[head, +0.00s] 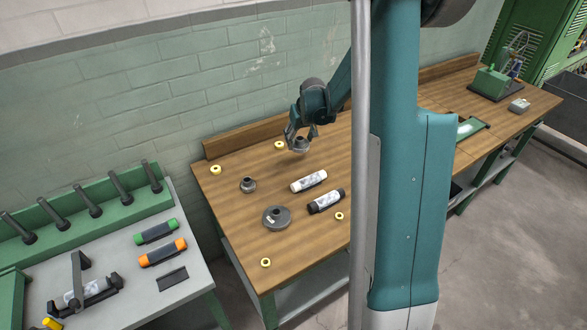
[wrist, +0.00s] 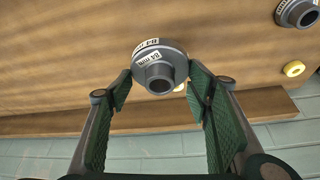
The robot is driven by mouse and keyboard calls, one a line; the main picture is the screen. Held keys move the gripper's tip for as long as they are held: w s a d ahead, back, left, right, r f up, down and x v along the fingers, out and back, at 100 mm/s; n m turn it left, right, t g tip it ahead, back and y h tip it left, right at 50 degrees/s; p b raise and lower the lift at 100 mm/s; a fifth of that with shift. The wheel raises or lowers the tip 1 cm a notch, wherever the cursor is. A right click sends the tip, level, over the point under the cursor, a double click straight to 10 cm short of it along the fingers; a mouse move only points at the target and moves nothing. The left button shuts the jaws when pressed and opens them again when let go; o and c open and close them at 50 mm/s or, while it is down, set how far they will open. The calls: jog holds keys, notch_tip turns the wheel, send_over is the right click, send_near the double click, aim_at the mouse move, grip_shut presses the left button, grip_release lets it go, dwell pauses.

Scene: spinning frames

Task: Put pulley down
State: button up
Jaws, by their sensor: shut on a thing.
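My gripper (head: 301,136) is shut on a grey pulley (head: 299,145) with a hub and a white label. In the wrist view the pulley (wrist: 160,68) sits between the fingertips of my gripper (wrist: 160,80), label facing the camera. It appears to be held over the wooden table (head: 222,183); whether it touches the top I cannot tell. A second small grey pulley (head: 248,185) lies on the table to the left, and it also shows at the upper right of the wrist view (wrist: 297,13). A larger grey pulley (head: 277,217) lies nearer the front.
A white bobbin (head: 309,181) and a black-ended bobbin (head: 326,201) lie beside the larger pulley. Several small yellow rings, one at the left (head: 215,169), are spread around the table. A raised wooden back edge (head: 245,137) runs along the wall. Bare wood lies between these things.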

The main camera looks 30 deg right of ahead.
aim_at(294, 151)
jog(key=a, duration=0.3)
jog(key=shift+s+a, duration=0.1)
jog(key=shift+f, duration=3.15)
jog(key=shift+f, duration=0.1)
jog(key=shift+f, duration=1.75)
jog(key=shift+f, duration=0.15)
jog(key=o, duration=1.1)
jog(key=shift+c, duration=0.2)
